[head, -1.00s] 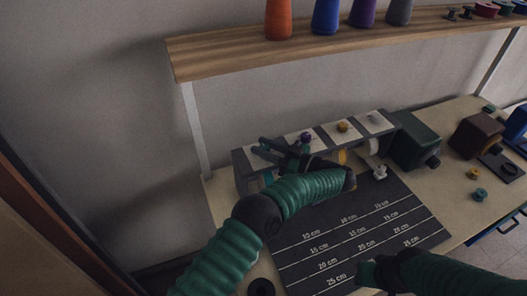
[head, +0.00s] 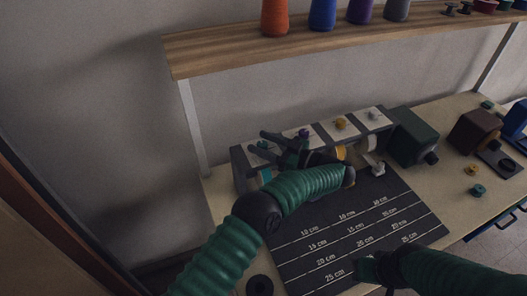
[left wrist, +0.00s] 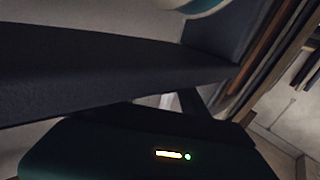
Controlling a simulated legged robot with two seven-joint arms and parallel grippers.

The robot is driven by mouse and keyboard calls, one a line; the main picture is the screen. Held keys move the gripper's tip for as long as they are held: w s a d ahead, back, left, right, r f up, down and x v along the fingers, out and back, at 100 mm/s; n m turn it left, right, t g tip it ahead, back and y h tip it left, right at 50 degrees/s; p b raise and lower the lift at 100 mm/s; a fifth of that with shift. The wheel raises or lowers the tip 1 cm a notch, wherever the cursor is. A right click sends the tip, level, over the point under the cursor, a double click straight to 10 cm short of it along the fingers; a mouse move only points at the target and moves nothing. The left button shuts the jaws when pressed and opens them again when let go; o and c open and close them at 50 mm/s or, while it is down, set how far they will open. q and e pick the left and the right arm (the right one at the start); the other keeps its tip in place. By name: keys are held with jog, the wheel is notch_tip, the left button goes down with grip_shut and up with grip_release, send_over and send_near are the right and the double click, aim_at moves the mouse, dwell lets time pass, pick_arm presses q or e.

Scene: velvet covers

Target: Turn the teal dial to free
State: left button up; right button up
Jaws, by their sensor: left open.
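A grey rack (head: 240,172) stands at the back of the table with a row of pale panels on top, each with a coloured dial. The teal dial (head: 262,146) is on the leftmost panel, partly behind my left gripper; its pointing is too small to read. My left gripper (head: 279,140) is open just above the rack's left part, between the teal dial and the purple dial (head: 304,133). I cannot tell whether it touches either. My right gripper (head: 372,266) is low over the front of the dark mat, its jaws unclear. The left wrist view shows the dark rack edge (left wrist: 110,75).
The dark measuring mat (head: 350,232) lies in front. A wooden shelf (head: 230,55) with spools hangs above.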

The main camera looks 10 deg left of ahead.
aim_at(264, 143)
pick_arm(q)
jog(key=r+p, duration=0.2)
jog(key=r, duration=0.2)
jog(key=shift+d+p, duration=0.2)
jog(key=shift+p, duration=0.1)
jog(key=s+d+p, duration=0.3)
jog(key=s+p, duration=0.7)
jog(key=s, duration=0.5)
jog(key=shift+s+r+p, duration=0.2)
jog(key=shift+s+p, duration=0.1)
jog(key=shift+p, duration=0.1)
